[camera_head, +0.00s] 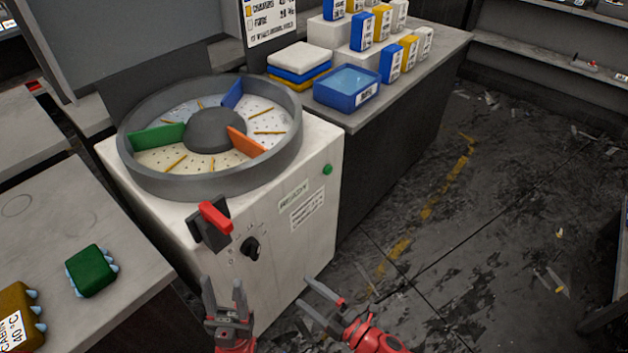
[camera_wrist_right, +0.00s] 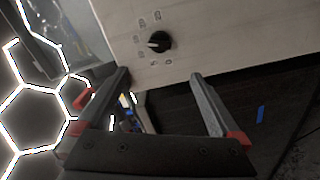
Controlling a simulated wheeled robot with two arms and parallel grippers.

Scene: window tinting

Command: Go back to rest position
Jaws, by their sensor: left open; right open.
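My left gripper (camera_head: 224,299) is open and empty in the head view, low in front of the white machine. My right gripper (camera_head: 319,300) is open and empty to its right, over the dark floor near the machine's front corner. In the right wrist view its two fingers (camera_wrist_right: 158,82) stand wide apart with nothing between them. The white machine (camera_head: 290,250) carries a round grey drum (camera_head: 180,185) with green, blue and orange dividers. A red-handled lever (camera_head: 214,217) and a black knob (camera_head: 251,248) are on its front. The knob also shows in the right wrist view (camera_wrist_right: 159,41), beyond the fingers.
A grey table (camera_head: 75,230) on the left holds a green block (camera_head: 91,271) and a brown block (camera_head: 22,312) with a label. A counter (camera_head: 425,58) behind holds a blue tub (camera_head: 347,88), folded cloths (camera_head: 299,63) and several boxes. The floor (camera_head: 440,250) on the right is largely open, with scattered scraps.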

